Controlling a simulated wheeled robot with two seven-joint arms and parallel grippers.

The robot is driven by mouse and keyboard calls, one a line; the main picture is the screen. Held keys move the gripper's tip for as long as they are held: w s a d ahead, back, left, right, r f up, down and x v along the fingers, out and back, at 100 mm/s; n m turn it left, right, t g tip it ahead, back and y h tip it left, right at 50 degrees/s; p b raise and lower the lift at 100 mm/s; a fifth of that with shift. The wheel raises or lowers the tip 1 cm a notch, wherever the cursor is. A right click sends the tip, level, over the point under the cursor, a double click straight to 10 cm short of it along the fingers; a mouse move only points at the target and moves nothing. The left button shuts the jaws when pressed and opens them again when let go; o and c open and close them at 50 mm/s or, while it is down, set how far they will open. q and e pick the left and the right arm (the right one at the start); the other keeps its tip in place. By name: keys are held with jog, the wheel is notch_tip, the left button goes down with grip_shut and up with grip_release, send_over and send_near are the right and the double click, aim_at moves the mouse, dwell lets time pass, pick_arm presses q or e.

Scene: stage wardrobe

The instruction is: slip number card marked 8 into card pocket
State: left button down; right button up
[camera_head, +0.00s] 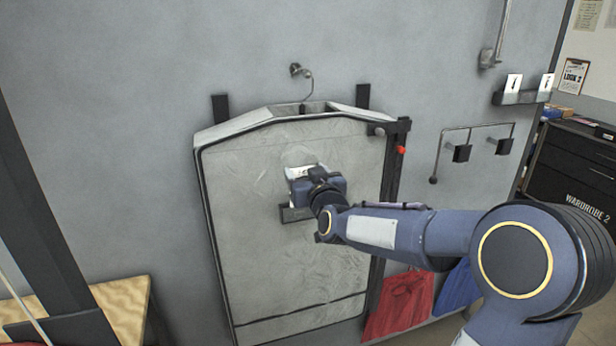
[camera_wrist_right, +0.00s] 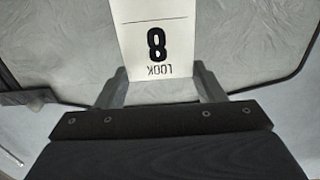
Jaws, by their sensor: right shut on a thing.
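The white number card (camera_wrist_right: 154,42) shows a black 8 and the word LOOK, upside down in the right wrist view. My right gripper (camera_wrist_right: 163,84) is shut on it by the end near the word LOOK. In the head view a bit of the card (camera_head: 301,170) shows above the right gripper (camera_head: 318,186), in front of the grey garment bag. The dark card pocket (camera_head: 293,214) is on the bag's front, just below and left of the gripper, partly hidden by it. I cannot tell whether card and pocket touch. My left gripper is out of view.
The garment bag (camera_head: 270,270) hangs from a wall hook (camera_head: 301,71). A dark rail with a red knob (camera_head: 401,150) runs along its right side. A wall rack (camera_head: 520,97) holds two cards. Red (camera_head: 401,303) and blue (camera_head: 455,288) cloth bags hang low right.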

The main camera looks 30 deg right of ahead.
jog(key=shift+x, duration=1.95)
jog(key=shift+f+b, duration=0.5)
jog(key=shift+f, duration=0.45)
jog(key=shift+f+b, duration=1.55)
jog(key=shift+b, duration=0.2)
jog(key=o, duration=1)
jog(key=shift+o, duration=0.2)
